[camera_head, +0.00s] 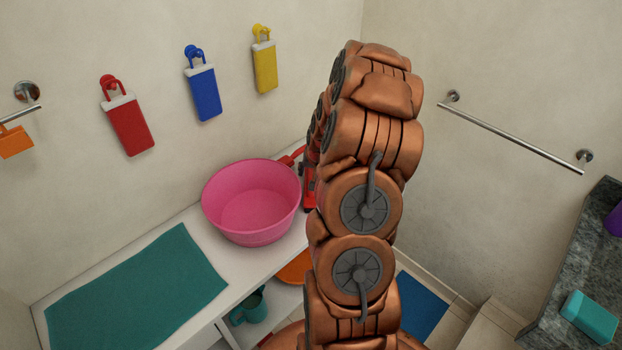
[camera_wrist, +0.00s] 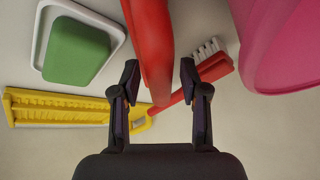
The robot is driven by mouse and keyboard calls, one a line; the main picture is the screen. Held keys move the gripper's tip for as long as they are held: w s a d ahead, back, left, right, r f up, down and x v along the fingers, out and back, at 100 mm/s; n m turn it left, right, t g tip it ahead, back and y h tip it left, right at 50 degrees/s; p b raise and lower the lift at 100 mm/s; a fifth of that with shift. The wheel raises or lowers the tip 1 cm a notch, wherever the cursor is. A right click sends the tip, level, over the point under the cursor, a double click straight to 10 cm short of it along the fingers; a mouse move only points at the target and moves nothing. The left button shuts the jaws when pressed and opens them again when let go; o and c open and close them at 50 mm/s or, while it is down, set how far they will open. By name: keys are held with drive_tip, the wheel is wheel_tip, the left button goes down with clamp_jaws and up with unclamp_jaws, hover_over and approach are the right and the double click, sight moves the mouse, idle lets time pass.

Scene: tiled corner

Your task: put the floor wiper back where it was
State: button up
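I cannot tell for sure which thing is the floor wiper. In the wrist view, my gripper (camera_wrist: 160,80) points down with its fingers apart. A large red thing (camera_wrist: 150,40) lies between and beyond the fingertips, with its lower end tapering between them. Narrow gaps seem to show beside it. A yellow ridged tool with a handle (camera_wrist: 60,106) lies to the left. A red brush with white bristles (camera_wrist: 212,65) lies to the right, its handle partly behind the red thing. In the head view, my arm hides the gripper; part of a red object (camera_head: 309,190) shows beside it.
A pink basin (camera_head: 250,202) stands on the white counter, close right in the wrist view. A green block on a white dish (camera_wrist: 76,50) is at upper left. A teal mat (camera_head: 137,285) covers the counter's left. Red, blue and yellow pieces (camera_head: 265,66) hang on wall hooks.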

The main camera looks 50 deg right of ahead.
clamp_jaws()
idle(0.6)
drive_tip(key=shift+r, duration=0.45)
wheel_tip(320, 180, up, 17)
drive_tip(key=b, duration=0.5)
